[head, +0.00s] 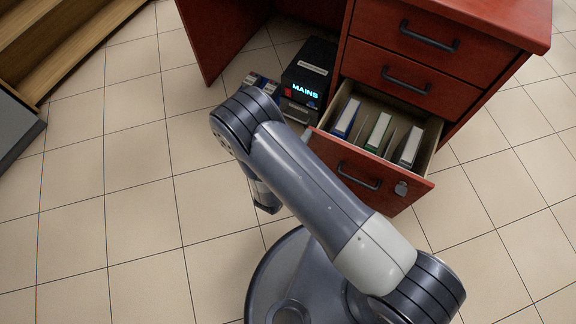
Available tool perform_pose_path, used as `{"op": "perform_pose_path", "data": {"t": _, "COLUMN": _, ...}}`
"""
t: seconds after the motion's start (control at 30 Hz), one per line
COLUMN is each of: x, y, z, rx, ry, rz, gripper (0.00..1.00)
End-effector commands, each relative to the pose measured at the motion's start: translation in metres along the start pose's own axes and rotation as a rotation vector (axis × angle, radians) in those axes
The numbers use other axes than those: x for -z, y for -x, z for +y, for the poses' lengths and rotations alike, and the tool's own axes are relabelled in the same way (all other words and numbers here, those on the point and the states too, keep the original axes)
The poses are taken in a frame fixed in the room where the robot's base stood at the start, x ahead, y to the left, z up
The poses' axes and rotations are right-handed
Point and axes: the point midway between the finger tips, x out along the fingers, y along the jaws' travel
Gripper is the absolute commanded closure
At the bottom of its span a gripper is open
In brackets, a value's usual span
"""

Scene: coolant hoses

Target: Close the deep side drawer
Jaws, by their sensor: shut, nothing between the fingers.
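The deep side drawer is the lowest one in the red desk's right pedestal and stands pulled out; its red front (335,156) faces me. A dark bar handle (358,177) and a small grey lock (401,188) are on that front. Inside stand several binders, among them a blue one (346,118), a green one (378,131) and a pale one (411,146). My arm crosses in front of the left part of the drawer front and hides some of it.
Two upper drawers, the top one (400,45) and the middle one (375,72), are shut. A black box reading MAINS (308,75) stands left of the pedestal, with small items beside it. A wooden shelf (70,45) is at upper left. Tiled floor is clear at left and right.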

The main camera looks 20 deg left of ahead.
Motion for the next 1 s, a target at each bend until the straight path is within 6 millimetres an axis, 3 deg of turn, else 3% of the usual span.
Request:
{"op": "perform_pose_path", "data": {"t": 0.7, "x": 0.001, "y": -0.134, "z": 0.001, "rx": 0.003, "ry": -0.002, "rz": 0.004, "gripper": 1.0}}
{"op": "perform_pose_path", "data": {"t": 1.0, "x": 0.001, "y": -0.174, "z": 0.001, "rx": 0.002, "ry": -0.001, "rz": 0.003, "gripper": 1.0}}
